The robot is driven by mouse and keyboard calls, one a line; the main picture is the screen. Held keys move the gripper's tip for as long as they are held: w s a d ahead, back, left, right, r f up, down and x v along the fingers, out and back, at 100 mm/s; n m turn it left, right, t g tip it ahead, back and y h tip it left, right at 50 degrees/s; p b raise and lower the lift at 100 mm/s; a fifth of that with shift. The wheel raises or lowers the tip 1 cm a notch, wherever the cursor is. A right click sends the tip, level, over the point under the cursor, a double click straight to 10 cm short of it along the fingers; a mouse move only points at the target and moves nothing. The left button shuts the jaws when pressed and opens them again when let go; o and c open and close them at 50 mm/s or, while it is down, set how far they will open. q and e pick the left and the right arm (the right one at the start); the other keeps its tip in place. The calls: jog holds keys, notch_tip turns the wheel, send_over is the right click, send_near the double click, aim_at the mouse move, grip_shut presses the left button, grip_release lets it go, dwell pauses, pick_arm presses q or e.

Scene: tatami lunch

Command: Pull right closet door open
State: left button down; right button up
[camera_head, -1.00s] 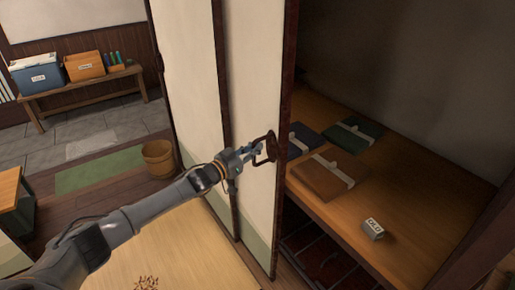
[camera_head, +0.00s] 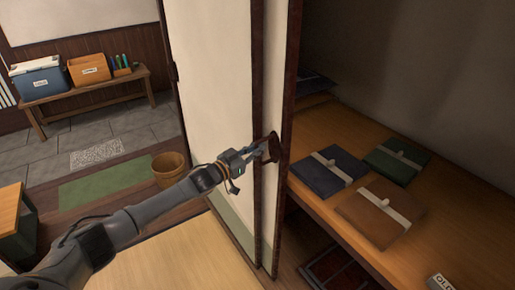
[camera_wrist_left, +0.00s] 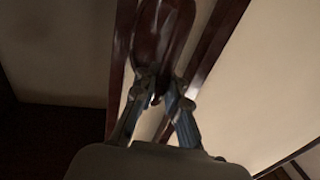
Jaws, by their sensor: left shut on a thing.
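The right closet door (camera_head: 275,85) is a cream sliding panel with dark wooden edges. Only a narrow strip of it shows beside the left closet door (camera_head: 215,80), which it largely overlaps. The closet is wide open to its right. My left gripper (camera_head: 255,150) is shut on the door's dark handle (camera_head: 270,148). In the left wrist view, the two fingers (camera_wrist_left: 158,98) close at the lower end of the reddish-brown handle (camera_wrist_left: 160,40). My right gripper is not in view.
Inside the closet, a wooden shelf (camera_head: 335,220) holds blue, green and brown folded bundles (camera_head: 380,212) and a small labelled box (camera_head: 440,282). A wooden bucket (camera_head: 170,169) stands left of the doors. A bench (camera_head: 95,103) with boxes is at the back left.

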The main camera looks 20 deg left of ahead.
pick_arm(q)
jog(key=shift+s+a+f, duration=0.1)
jog(key=shift+a+f, duration=0.15)
jog(key=shift+f, duration=0.2)
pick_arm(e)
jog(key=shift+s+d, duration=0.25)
pick_arm(q)
jog(key=c, duration=1.4)
grip_release()
jog(key=shift+s+a+r, duration=0.1)
jog(key=shift+c, duration=0.2)
jog(key=shift+o, duration=0.3)
jog(key=shift+a+r, duration=0.1)
jog(key=shift+r, duration=0.1)
jog(key=shift+s, duration=0.2)
jog(key=v, duration=1.1)
jog(key=shift+s, duration=0.35)
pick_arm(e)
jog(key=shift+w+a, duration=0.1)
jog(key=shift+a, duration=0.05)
pick_arm(q)
jog(key=shift+a, duration=0.15)
